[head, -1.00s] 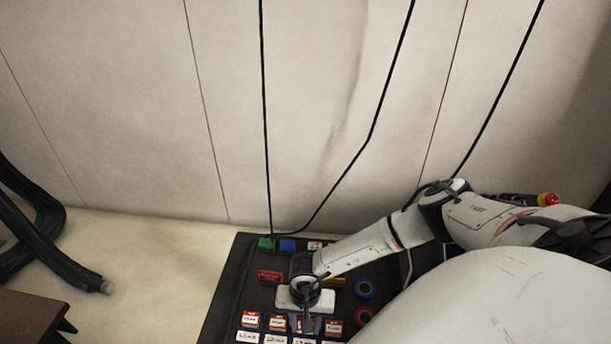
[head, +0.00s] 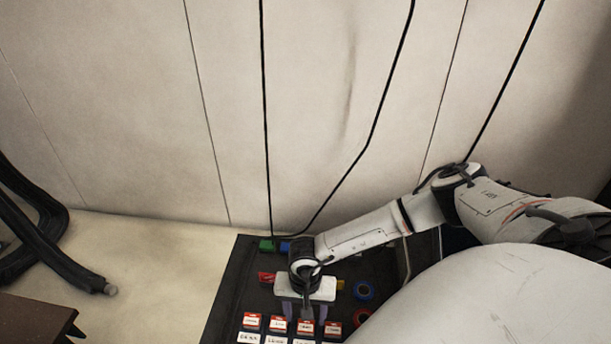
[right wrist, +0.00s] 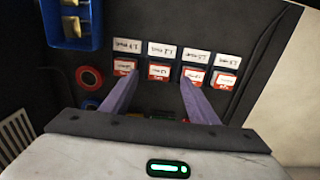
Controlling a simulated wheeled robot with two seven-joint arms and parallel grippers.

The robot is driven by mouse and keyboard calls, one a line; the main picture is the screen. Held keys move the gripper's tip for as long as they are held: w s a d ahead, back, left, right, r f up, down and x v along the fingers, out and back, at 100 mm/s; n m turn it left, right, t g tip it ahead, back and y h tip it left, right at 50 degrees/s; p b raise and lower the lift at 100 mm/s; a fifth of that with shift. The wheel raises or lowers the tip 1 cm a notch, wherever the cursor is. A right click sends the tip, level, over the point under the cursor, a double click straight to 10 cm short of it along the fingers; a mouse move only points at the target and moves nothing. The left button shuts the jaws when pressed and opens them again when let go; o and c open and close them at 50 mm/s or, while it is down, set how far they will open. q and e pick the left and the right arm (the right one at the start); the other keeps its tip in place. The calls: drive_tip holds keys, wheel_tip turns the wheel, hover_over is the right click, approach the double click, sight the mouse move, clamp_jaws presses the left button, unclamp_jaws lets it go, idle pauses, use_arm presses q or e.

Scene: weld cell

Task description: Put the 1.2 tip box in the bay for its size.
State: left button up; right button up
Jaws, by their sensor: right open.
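A row of red-and-white tip boxes stands at the front of the dark mat (head: 228,290), each beside a white size label. The print is too small to read surely. The third box from the left in the head view (head: 305,327) lies in line with my right gripper (head: 305,317); it is the second from the left in the right wrist view (right wrist: 160,72). My right gripper (right wrist: 160,79) is open, its two purple fingers apart on either side of that box and pointing at the row; nothing is held. My left gripper is not in view.
Behind the row are a green block (head: 267,246), a blue block (head: 286,246), a red block (head: 266,278), a blue ring (head: 363,290) and a red ring (head: 362,316). A blue tray (right wrist: 72,41) with brass-coloured parts shows in the right wrist view. A wall stands behind.

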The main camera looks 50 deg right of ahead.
wheel_tip(320, 180, up, 5)
drive_tip(key=s+a+r+m+y, duration=0.2)
drive_tip(key=a+m+y, duration=0.1)
drive_tip(key=a, duration=0.6)
drive_tip(key=s+a+r+m+y+p, duration=0.1)
drive_tip(key=s+a+r+m+y, duration=0.2)
drive_tip(key=a, duration=0.6)
drive_tip(key=s+a+r+m+y, duration=0.15)
drive_tip(key=a+y, duration=0.25)
drive_tip(key=a, duration=0.5)
drive_tip(key=w+a+r+m+t+y, duration=0.35)
drive_tip(key=r+m, duration=0.35)
drive_tip(key=m, duration=0.3)
drive_tip(key=w+a+r+m+t+y, duration=0.2)
drive_tip(key=a+r+m+t, duration=0.4)
drive_tip(key=m, duration=0.4)
drive_tip(key=w+d+f+m+t+h, duration=0.2)
drive_tip(key=w+d+m+t+h, duration=0.3)
drive_tip(key=d+m, duration=0.75)
drive_tip(key=s+d+f+m+g+h, duration=0.5)
drive_tip(key=s+f+m, duration=0.6)
drive_tip(key=m, duration=0.8)
wheel_tip(320, 180, down, 2)
drive_tip(key=d+h, duration=0.2)
drive_tip(key=shift+d+m, duration=0.3)
drive_tip(key=shift+m, duration=0.1)
